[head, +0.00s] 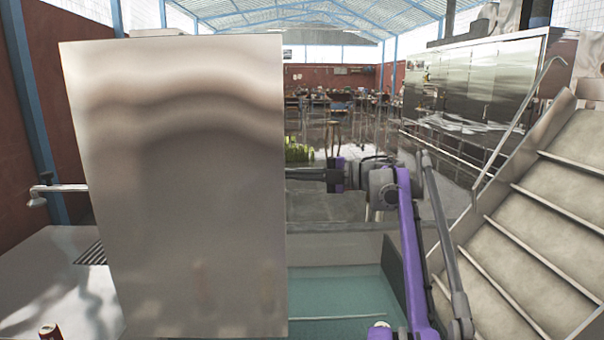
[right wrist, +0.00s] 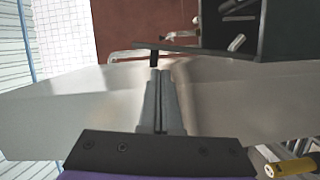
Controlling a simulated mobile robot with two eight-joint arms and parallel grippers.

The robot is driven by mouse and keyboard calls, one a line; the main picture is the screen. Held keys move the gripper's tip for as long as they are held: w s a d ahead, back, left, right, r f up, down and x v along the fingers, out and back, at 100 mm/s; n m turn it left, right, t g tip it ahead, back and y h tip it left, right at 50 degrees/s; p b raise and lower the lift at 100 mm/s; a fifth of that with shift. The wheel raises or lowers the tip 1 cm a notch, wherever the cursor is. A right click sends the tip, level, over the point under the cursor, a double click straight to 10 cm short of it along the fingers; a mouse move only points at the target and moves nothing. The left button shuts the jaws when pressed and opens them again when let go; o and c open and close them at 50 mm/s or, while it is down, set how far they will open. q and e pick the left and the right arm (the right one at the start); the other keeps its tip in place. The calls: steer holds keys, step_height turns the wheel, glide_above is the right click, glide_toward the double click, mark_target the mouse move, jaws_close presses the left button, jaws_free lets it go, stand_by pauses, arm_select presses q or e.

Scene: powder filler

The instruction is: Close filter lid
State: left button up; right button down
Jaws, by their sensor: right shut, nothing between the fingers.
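A large flat metal panel (head: 185,190), which appears to be the filter lid, stands upright and fills the left half of the head view. A broad metal surface (right wrist: 80,110) also spans the right wrist view behind my fingers; it looks like the same panel. My right gripper (head: 294,174) reaches in from the right at the panel's right edge. Its fingertips may be hidden behind that edge. In the right wrist view the right gripper (right wrist: 159,76) is shut and empty, its fingers in front of the metal surface. Contact cannot be told. My left gripper is not in view.
A metal counter (head: 40,270) with a faucet (head: 50,190) and a small can (head: 50,332) lies at the left. A staircase (head: 540,220) with a rail rises at the right. A greenish basin or floor area (head: 335,300) lies below my right arm.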

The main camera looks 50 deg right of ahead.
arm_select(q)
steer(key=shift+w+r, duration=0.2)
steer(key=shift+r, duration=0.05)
arm_select(e)
steer(key=x, duration=0.5)
steer(key=shift+w, duration=0.1)
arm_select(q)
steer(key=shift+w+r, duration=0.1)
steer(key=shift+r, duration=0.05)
arm_select(e)
steer(key=shift+d, duration=0.1)
